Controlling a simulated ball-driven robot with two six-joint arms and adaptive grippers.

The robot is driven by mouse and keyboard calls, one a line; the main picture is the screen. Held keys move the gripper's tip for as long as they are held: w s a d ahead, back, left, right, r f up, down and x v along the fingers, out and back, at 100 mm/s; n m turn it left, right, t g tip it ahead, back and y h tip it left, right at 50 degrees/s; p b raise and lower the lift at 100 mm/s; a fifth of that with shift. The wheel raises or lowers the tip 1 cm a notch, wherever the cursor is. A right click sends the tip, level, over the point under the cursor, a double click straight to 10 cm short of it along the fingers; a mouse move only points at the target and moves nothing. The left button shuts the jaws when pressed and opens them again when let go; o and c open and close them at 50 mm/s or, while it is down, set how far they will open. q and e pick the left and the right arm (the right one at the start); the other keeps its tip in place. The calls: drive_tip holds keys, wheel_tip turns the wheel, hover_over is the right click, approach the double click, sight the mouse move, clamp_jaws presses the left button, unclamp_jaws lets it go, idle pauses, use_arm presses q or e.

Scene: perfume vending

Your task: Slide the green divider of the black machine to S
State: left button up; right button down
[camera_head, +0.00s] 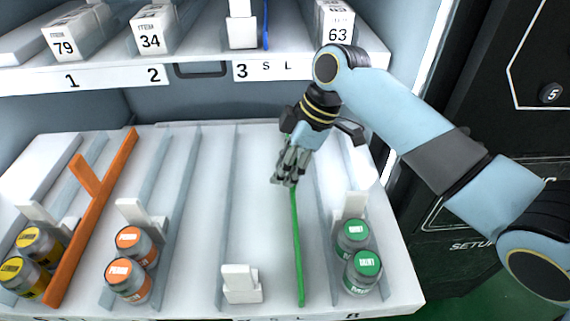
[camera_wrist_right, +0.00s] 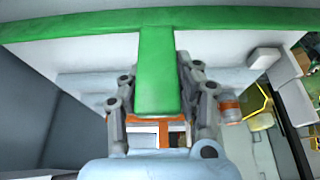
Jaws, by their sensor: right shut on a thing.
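The green divider (camera_head: 297,245) is a thin upright strip running front to back on the lower shelf, left of the green-capped bottles. My right gripper (camera_head: 285,178) is at the divider's rear part. In the right wrist view the divider (camera_wrist_right: 158,75) has a tab that reaches between the fingers of my right gripper (camera_wrist_right: 160,115), which is shut on it. The front edge of the lower shelf carries partly cut-off letters, and S and L cannot be read clearly beside the divider. My left gripper is not in view.
Green-capped bottles (camera_head: 356,236) stand just right of the divider. A white pusher (camera_head: 240,284) stands to its left in an empty lane. Orange-capped bottles (camera_head: 130,280) and an orange divider (camera_head: 92,220) are further left. The upper shelf (camera_head: 215,70) overhangs behind.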

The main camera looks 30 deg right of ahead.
drive_tip(key=w+a, duration=0.1)
drive_tip(key=a, duration=0.1)
drive_tip(key=w+a, duration=0.1)
drive_tip(key=a, duration=0.1)
drive_tip(key=shift+w, duration=0.35)
drive_tip(key=c, duration=0.9)
unclamp_jaws()
drive_tip(key=shift+a, duration=0.1)
drive_tip(key=v, duration=1.2)
drive_tip(key=shift+s, duration=0.15)
